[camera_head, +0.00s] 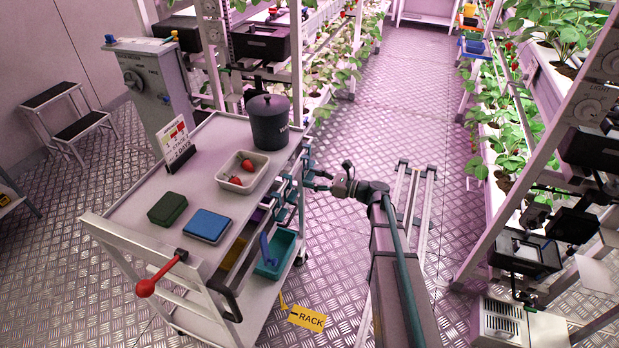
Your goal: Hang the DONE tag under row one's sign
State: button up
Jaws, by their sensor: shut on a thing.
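My gripper (318,182) is beside the right side of the grey cart (130,200), below the level of its top. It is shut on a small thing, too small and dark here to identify. Teal and blue pieces (282,200) show along that side of the cart, close to the fingers. I cannot read a DONE tag anywhere, and I cannot make out row one's sign.
The cart top holds a dark lidded bin (268,122), a white tray with strawberries (243,185), a standing card (176,142), a green box (167,208) and a blue box (207,225). A yellow RACK label (306,318) is low beside the cart.

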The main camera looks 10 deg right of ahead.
jog(key=shift+v, duration=2.15)
